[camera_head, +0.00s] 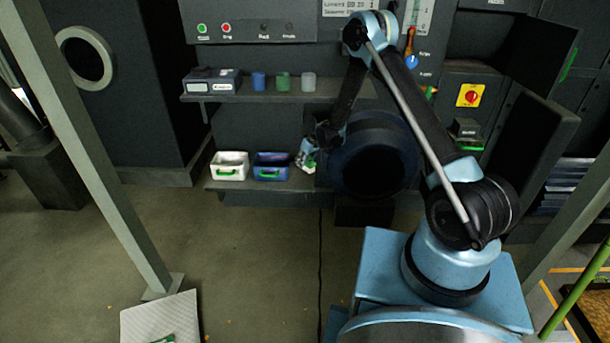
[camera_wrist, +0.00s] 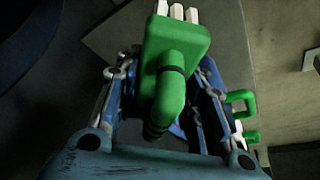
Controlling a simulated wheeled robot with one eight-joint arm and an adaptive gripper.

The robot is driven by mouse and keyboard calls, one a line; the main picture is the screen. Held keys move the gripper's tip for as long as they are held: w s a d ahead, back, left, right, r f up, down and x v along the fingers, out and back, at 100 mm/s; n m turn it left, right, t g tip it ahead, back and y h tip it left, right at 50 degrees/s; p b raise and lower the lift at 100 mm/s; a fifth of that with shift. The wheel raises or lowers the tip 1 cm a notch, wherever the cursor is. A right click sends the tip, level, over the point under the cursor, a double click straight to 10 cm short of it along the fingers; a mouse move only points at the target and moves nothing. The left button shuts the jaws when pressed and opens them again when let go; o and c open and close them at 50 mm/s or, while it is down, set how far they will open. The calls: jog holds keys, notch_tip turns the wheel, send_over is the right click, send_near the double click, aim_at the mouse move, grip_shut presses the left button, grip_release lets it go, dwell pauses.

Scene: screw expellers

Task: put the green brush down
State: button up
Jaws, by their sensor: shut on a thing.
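The green brush (camera_wrist: 176,45) is between the fingers of my gripper (camera_wrist: 160,100) in the wrist view, its bent green handle toward the camera and pale bristle tufts at its far end. My gripper is shut on it. In the head view my gripper (camera_head: 308,157) is at the right end of the lower shelf (camera_head: 290,184), right of the blue bin. A bit of the green brush (camera_head: 311,165) shows there. I cannot tell whether the brush touches the shelf.
A white bin (camera_head: 229,160) and a blue bin (camera_head: 271,160), both with green handles, stand on the lower shelf. Above, the upper shelf (camera_head: 330,90) carries a box (camera_head: 212,77) and several cups. A large dark round opening (camera_head: 378,160) is close on the right.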

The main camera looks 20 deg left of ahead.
aim_at(311, 156)
jog(key=shift+s+f, duration=0.15)
jog(key=shift+f, duration=3.1)
jog(key=shift+a, duration=0.1)
jog(key=o, duration=1)
jog(key=v, duration=1.2)
